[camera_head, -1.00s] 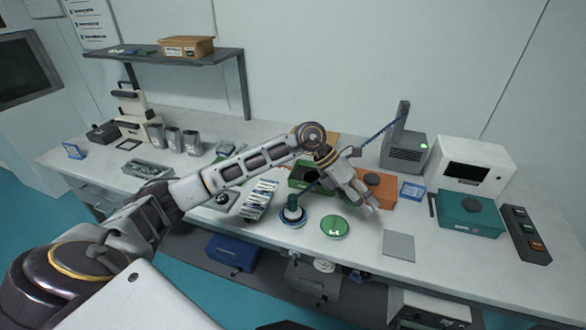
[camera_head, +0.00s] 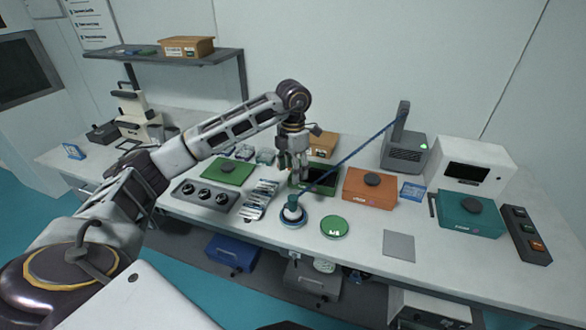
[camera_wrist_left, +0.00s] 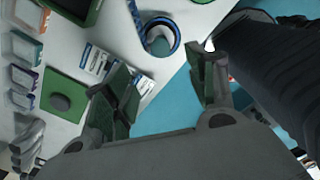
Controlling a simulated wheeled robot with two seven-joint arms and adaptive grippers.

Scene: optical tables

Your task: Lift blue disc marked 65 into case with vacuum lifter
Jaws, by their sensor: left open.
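The vacuum lifter (camera_head: 292,203) has a green handle, and its blue hose runs to a grey unit (camera_head: 405,152). It stands upright on a blue-rimmed disc (camera_head: 304,219) on the table. The disc's marking is hidden. The disc (camera_wrist_left: 177,38) and lifter (camera_wrist_left: 158,42) also show in the left wrist view. An open green case (camera_head: 325,184) with a dark inside sits just behind them. My left gripper (camera_head: 294,174) points down, open and empty, in front of this case, apart from the lifter. Its spread fingers show in the wrist view (camera_wrist_left: 160,90). My right gripper is out of view.
A green disc (camera_head: 334,227) lies right of the lifter. A green lid (camera_head: 222,172) with a knob, a dark tray (camera_head: 205,195) and silver packets (camera_head: 261,198) lie left. Orange (camera_head: 369,192) and teal (camera_head: 468,218) cases stand right. A grey plate (camera_head: 399,246) lies near the front edge.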

